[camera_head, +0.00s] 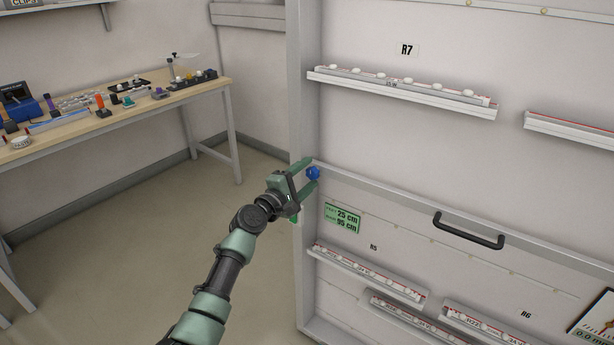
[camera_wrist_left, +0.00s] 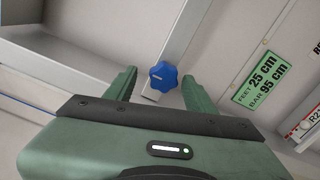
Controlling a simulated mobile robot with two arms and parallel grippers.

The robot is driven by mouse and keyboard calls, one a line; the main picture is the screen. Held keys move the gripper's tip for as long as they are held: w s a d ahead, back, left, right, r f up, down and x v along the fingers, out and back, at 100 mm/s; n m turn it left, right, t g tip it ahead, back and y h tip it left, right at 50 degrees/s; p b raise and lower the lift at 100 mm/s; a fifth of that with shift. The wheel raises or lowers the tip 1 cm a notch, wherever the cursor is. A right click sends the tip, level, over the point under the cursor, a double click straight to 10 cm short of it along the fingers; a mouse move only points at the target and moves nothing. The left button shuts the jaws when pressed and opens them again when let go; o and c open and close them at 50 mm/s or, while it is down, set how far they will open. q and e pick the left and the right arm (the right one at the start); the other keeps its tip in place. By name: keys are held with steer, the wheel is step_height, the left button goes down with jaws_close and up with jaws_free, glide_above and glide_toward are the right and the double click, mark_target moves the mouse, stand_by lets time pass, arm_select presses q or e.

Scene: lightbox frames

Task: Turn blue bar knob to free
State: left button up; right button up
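The blue knob (camera_head: 313,173) sits on the grey frame upright at the left end of the horizontal bar (camera_head: 400,201). In the left wrist view the knob (camera_wrist_left: 163,76) has a lobed rim and a white mark on its face. My left gripper (camera_head: 308,172) is open, with one green finger on each side of the knob. In the left wrist view the fingers (camera_wrist_left: 158,85) stand apart from the knob, with gaps on both sides. My right gripper is in neither view.
A black handle (camera_head: 468,231) is on the bar to the right. A green label (camera_head: 342,217) reads 25 cm and 95 cm. White rails (camera_head: 400,91) carry parts on the panel. A workbench (camera_head: 130,112) with tools stands at the left, with clear floor before it.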

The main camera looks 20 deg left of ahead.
arm_select(q)
steer(key=shift+s+f, duration=0.1)
steer(key=v, duration=0.7)
steer(key=shift+s+p, duration=0.3)
steer(key=shift+s, duration=0.05)
steer(key=shift+a, duration=0.15)
